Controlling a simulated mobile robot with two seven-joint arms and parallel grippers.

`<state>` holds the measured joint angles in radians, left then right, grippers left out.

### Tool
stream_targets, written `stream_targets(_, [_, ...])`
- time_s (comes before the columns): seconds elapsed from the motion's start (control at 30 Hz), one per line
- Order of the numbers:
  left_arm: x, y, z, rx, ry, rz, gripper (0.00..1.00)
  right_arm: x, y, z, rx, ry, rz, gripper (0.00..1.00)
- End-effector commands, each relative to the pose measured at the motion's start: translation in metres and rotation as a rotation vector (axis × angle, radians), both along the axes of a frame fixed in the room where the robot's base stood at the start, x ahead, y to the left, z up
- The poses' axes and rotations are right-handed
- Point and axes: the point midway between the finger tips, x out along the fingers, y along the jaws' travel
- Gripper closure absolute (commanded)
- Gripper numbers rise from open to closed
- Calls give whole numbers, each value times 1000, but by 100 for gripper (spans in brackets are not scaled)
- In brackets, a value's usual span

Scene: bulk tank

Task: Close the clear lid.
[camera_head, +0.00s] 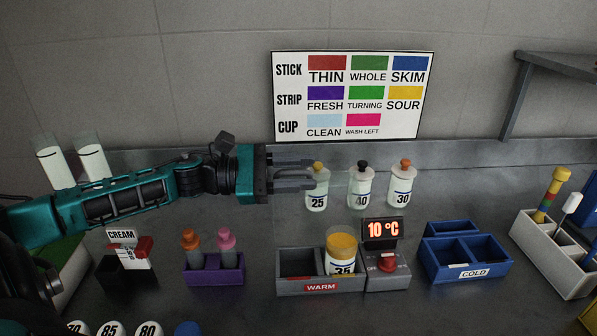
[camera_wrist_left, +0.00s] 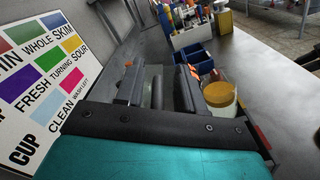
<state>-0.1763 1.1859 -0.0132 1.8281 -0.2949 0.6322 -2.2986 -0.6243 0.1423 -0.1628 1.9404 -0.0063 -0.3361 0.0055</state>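A grey two-compartment box labelled WARM (camera_head: 321,287) stands on the counter. A jar marked 35 with a yellow top (camera_head: 341,250) stands in its right compartment; the left one looks empty. A faint clear panel (camera_head: 290,228) seems to stand upright behind the box, apparently the raised clear lid; its edges are hard to make out. My left gripper (camera_head: 312,173) is above and behind the box, fingers apart, near the bottle marked 25. In the left wrist view its fingers (camera_wrist_left: 158,88) are also apart, with no clear grasp on anything. My right gripper is not in view.
Bottles 25 (camera_head: 317,193), 40 (camera_head: 361,188) and 30 (camera_head: 401,188) stand along the back. A 10 °C display unit (camera_head: 386,264) adjoins the box's right side. A blue COLD box (camera_head: 466,262) is farther right, a purple holder (camera_head: 214,271) left. Counter in between is bare.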

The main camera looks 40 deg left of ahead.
Motion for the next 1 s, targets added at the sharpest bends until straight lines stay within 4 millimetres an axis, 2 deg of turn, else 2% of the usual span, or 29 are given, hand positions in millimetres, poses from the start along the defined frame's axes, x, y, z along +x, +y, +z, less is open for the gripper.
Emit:
stream_targets(0.27, [-2,2,-2,-2,5,1,62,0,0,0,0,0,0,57])
stream_targets(0.47, [-12,14,-3,-2,8,1,62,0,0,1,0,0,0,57])
stream_targets(1.0, [-65,78,-2,-1,3,4,62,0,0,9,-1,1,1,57])
